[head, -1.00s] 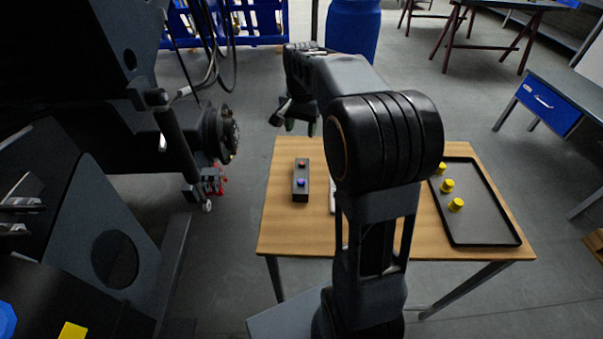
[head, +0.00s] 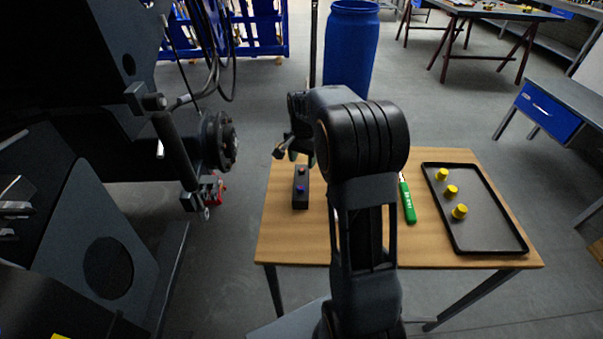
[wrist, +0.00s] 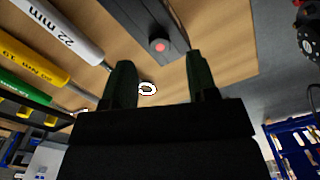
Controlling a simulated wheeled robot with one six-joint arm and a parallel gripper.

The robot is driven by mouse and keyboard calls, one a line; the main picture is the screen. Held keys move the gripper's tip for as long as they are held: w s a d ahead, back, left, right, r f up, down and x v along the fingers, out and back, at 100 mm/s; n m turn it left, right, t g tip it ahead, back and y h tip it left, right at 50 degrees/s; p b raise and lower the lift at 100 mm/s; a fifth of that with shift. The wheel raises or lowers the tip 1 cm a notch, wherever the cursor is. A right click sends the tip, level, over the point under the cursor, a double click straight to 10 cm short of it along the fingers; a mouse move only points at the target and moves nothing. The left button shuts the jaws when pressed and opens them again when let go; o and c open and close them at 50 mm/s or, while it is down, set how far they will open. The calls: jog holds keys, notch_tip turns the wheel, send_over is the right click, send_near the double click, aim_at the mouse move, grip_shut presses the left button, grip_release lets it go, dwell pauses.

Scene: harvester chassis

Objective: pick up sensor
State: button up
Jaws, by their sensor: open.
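My gripper (head: 302,158) is open and empty at the table's far left edge, near the far end of a dark box with a red and a blue button (head: 300,188). In the wrist view, my gripper (wrist: 160,72) shows its two dark fingers apart. A small white ring (wrist: 147,88) shows between them, close to the left finger. The box (wrist: 140,25) with its red button lies beyond the fingertips, apart from them. No part is clearly marked as the sensor, and I cannot tell whether it is the ring. My arm hides the middle of the table in the head view.
The wooden table (head: 285,235) also holds a green-handled tool (head: 407,202) and a black tray (head: 487,248) with yellow cylinders (head: 451,191). The wrist view shows a white handle (wrist: 60,27) marked 22 mm. The harvester chassis (head: 105,215) stands left; a blue barrel (head: 350,50) stands behind.

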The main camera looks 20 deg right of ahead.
aim_at(303, 169)
notch_tip(303, 169, down, 4)
jog(key=shift+w+r, duration=0.1)
jog(key=shift+r, duration=0.15)
jog(key=shift+f, duration=0.35)
